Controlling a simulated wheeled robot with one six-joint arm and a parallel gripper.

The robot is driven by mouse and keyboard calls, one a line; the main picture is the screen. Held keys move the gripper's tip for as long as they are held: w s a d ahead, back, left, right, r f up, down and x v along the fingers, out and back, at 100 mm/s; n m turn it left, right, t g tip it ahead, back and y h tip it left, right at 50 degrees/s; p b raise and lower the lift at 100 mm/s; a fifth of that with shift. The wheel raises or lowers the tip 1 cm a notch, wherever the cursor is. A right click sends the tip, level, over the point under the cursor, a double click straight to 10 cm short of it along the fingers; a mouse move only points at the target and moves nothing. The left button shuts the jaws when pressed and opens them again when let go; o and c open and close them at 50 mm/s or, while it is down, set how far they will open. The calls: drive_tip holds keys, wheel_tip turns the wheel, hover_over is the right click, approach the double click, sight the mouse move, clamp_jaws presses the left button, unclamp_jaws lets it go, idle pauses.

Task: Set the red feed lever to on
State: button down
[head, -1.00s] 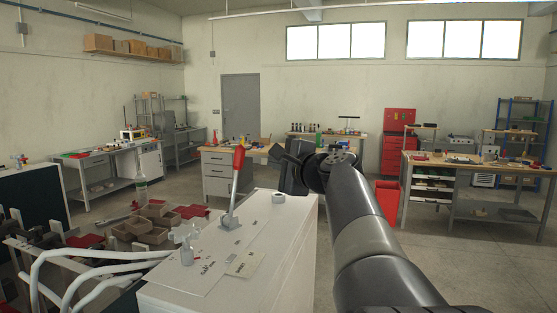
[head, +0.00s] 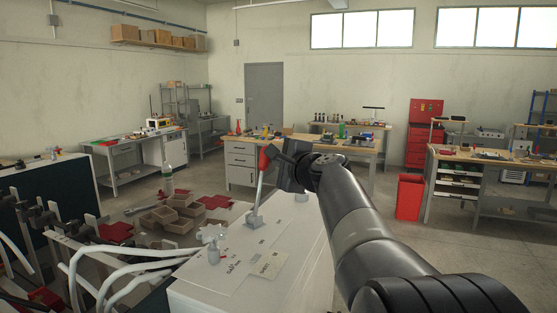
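The feed lever has a red grip (head: 265,158) and a pale metal shaft (head: 259,190). It rises from a small base on the white machine top (head: 225,272) and stands nearly upright, its top leaning slightly right. My gripper (head: 279,160) is dark and sits at the height of the red grip, just to its right. It overlaps the edge of the grip in the head view, so I cannot tell whether it touches. The fingers are dark and partly hidden, so their opening is unclear. The labels near the lever are too small to read.
A grey valve-like fitting (head: 212,240) and a pale card (head: 267,264) are on the machine top left of my arm. White curved tubes (head: 110,262) run along the left. Brown open boxes (head: 180,212) lie on the floor beyond. A red bin (head: 409,197) stands right.

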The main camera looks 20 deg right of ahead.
drive_tip(key=shift+s+a, duration=0.1)
drive_tip(key=s+a+n+t+y+b, duration=0.1)
drive_tip(key=s+a+n+t+b, duration=0.1)
drive_tip(key=s+a+n+b, duration=0.3)
drive_tip(key=a+n+b, duration=0.4)
drive_tip(key=a+b, duration=0.2)
drive_tip(key=b, duration=0.5)
drive_tip(key=shift+f+t+b, duration=0.15)
drive_tip(key=shift+t+b, duration=0.25)
drive_tip(key=b+v, duration=0.3)
drive_tip(key=v, duration=0.7)
drive_tip(key=shift+s, duration=0.35)
